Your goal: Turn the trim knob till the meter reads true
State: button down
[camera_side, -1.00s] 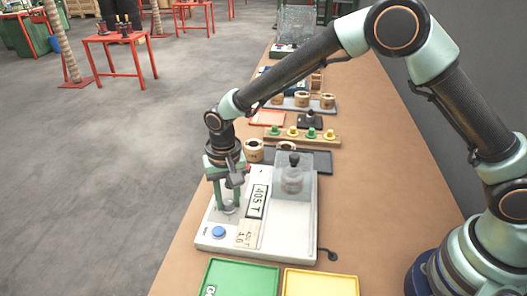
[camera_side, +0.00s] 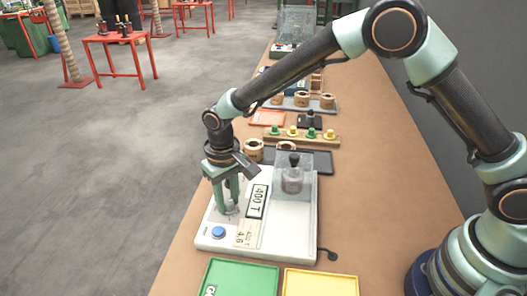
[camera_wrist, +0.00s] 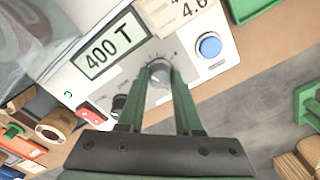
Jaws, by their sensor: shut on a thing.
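The white meter unit (camera_side: 280,236) stands on the bench. Its display (camera_side: 257,201) reads 400 T; the wrist view shows the same reading on the display (camera_wrist: 107,47). In the side view the fingers mostly hide the knob.
A blue button (camera_side: 218,232) is in front of the knob. A clear box with a dark-topped weight (camera_side: 292,180) stands on the unit's back right. Green (camera_side: 240,279) and yellow (camera_side: 320,284) trays lie in front. Coils and a peg rack (camera_side: 302,137) stand behind.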

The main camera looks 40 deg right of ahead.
aim_at(229, 201)
jog(key=c, duration=0.6)
grip_release()
notch_tip(229, 201, up, 12)
jog(key=shift+d+r, duration=0.1)
jog(key=s+d+r+t, duration=0.1)
jog(key=s+d+r, duration=0.1)
jog(key=d+r, duration=0.35)
jog(key=s+d+r+t, duration=0.2)
jog(key=s+d+r, duration=0.15)
jog(key=d, duration=0.35)
jog(key=shift+s+d+m+t, duration=0.2)
jog(key=shift+s+d+t, duration=0.2)
jog(key=shift+s+d, duration=1.25)
jog(key=shift+s+d+m+t, duration=0.2)
jog(key=shift+s+d+t, duration=0.2)
jog(key=shift+s+d, duration=1.2)
jog(key=shift+s+d+m+t, duration=0.2)
jog(key=shift+s+d+t, duration=0.2)
jog(key=shift+s+d, duration=1.25)
